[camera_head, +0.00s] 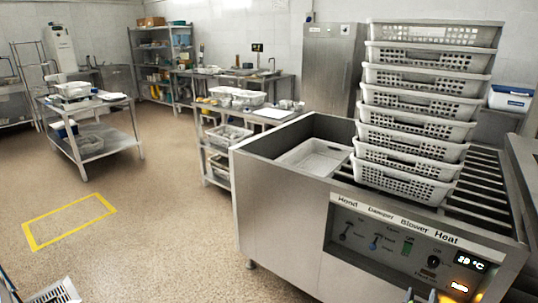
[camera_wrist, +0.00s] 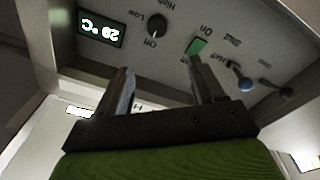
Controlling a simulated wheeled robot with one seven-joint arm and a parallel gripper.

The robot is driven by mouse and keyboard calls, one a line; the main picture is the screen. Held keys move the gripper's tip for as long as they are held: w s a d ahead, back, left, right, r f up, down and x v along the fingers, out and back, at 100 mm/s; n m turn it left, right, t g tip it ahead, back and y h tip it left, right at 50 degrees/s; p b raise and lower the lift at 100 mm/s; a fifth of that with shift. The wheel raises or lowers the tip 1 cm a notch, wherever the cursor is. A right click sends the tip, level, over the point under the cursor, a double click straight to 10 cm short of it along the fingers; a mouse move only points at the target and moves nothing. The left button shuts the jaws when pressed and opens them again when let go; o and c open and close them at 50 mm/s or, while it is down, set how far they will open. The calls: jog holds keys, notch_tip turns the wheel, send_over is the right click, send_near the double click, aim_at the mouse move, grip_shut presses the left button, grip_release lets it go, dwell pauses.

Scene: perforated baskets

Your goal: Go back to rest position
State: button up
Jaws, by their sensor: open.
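My gripper (camera_wrist: 162,68) shows in the wrist view with its two fingers spread apart and nothing between them. It is in front of the machine's control panel (camera_wrist: 222,35), which appears upside down there. A green switch (camera_wrist: 197,46), a black knob (camera_wrist: 156,25) and a lit display (camera_wrist: 101,29) lie beyond the fingertips. Whether a finger touches the panel cannot be told. In the head view, the steel machine (camera_head: 280,205) stands at the right with its labelled panel (camera_head: 395,245) facing forward. My gripper cannot be clearly made out in the head view.
A tall stack of white perforated baskets (camera_head: 415,136) stands on the machine's rails. A shallow white tray (camera_head: 318,157) lies in its left end. A steel cabinet (camera_head: 328,70) and tables (camera_head: 103,140) stand behind. Floor with a yellow marked rectangle (camera_head: 70,221) is open at left.

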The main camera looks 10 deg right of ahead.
jog(key=w+a+r+y, duration=0.2)
jog(key=w+a+r, duration=0.15)
jog(key=r, duration=0.45)
jog(key=w+a+r+g+y, duration=0.1)
jog(key=w+a+r, duration=0.2)
jog(key=a+r, duration=0.35)
jog(key=w+a+r+y, duration=0.2)
jog(key=w+r, duration=0.2)
jog(key=r, duration=0.5)
jog(key=s+a+r+g+y, duration=0.1)
jog(key=s+a+r+y, duration=0.1)
jog(key=s+a+r, duration=0.35)
jog(key=s+a+r+g+y, duration=0.1)
jog(key=s+a+r+y, duration=0.15)
jog(key=s+a, duration=0.55)
jog(key=s+a+r+g+y, duration=0.1)
jog(key=s+a+r+y, duration=0.2)
jog(key=a, duration=0.7)
jog(key=s+a+f+n+g+y, duration=0.1)
jog(key=s+a, duration=0.3)
jog(key=s, duration=0.6)
jog(key=s+a+f+n+g+y, duration=0.1)
jog(key=s+a+n+g, duration=0.1)
jog(key=s+a, duration=0.5)
notch_tip(320, 180, up, 18)
jog(key=s+d+p, duration=0.2)
jog(key=p, duration=1.6)
jog(key=shift+s, duration=0.4)
jog(key=shift+r+h, duration=0.1)
jog(key=shift+h, duration=0.15)
